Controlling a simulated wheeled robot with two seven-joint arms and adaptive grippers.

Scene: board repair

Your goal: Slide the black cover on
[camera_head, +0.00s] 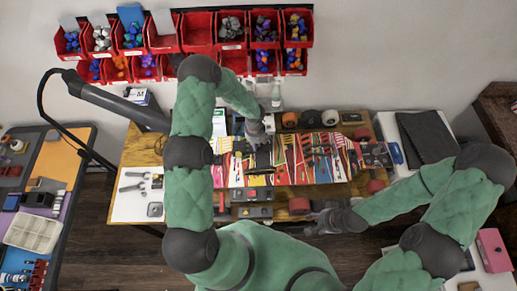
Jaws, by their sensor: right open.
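My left gripper (258,152) reaches down over the middle-left of the workbench (145,148), above or among the tools there. Its fingers are small and dark, so I cannot tell whether they are open or shut. My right gripper (314,222) is open at the front edge of the bench, lower than and to the right of the left one. I cannot pick out the black cover for sure. Dark boxes with red parts (251,212) lie at the bench's front, left of my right gripper. My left arm hides part of the bench's left side.
Many pliers and screwdrivers (318,158) fill the bench's middle. Red bins (199,32) with small parts hang on the wall. A black lamp arm (118,105) crosses at the left. Dark sheets (428,137) lie at the right. A white mat (132,205) has some free room.

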